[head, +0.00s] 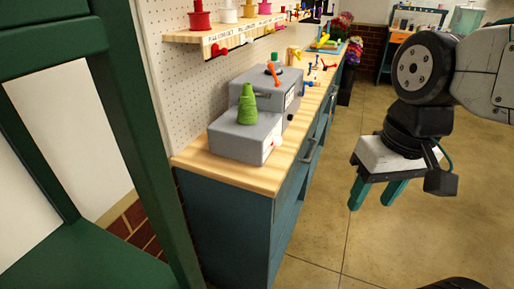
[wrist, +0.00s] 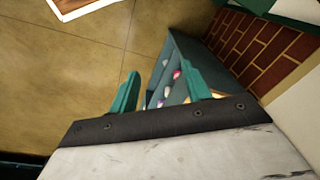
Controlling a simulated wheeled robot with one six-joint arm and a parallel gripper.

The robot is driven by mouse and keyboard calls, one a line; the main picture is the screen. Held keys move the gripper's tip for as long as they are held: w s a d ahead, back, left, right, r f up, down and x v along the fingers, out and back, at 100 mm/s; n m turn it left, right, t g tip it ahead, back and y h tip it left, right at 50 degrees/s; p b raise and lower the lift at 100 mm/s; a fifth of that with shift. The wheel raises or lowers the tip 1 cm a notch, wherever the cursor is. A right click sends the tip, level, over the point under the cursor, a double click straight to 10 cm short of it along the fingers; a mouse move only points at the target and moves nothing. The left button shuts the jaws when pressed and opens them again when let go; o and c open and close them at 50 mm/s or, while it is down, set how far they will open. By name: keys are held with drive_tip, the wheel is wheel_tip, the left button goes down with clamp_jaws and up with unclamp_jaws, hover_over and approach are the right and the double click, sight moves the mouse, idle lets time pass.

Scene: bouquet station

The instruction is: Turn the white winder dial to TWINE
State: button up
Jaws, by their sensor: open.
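A grey winder box (head: 228,138) with a green twine cone (head: 247,106) on top sits at the near end of the wooden counter in the head view. A small white dial (head: 277,142) is on its right-hand face; its setting is too small to read. A second grey box (head: 250,86) with an orange piece on top stands just behind. My gripper (head: 374,199) is open and empty, pointing down over the floor, well to the right of the counter and apart from the dial. Its teal fingers also show in the wrist view (wrist: 160,88), where I cannot make out the dial.
The teal cabinet (head: 225,215) carries the wooden counter, with handles on its right side. A shelf of spools (head: 225,35) hangs on the pegboard above. A dark green frame (head: 150,140) stands at left. The floor (head: 335,220) right of the cabinet is clear.

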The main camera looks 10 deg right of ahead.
drive_tip(key=w+a+f+m+g+y, duration=0.2)
drive_tip(key=w+a+m+g+y, duration=0.15)
drive_tip(key=w+a+y, duration=0.2)
drive_tip(key=m+t+y, duration=0.9)
drive_tip(key=m+t, duration=0.4)
drive_tip(key=m, duration=0.5)
approach(281, 142)
drive_tip(key=shift+h, duration=0.25)
drive_tip(key=x, duration=0.8)
drive_tip(key=shift+w+a+r, duration=0.1)
drive_tip(key=shift+w+a, duration=0.1)
drive_tip(key=shift+a, duration=0.1)
drive_tip(key=c, duration=1)
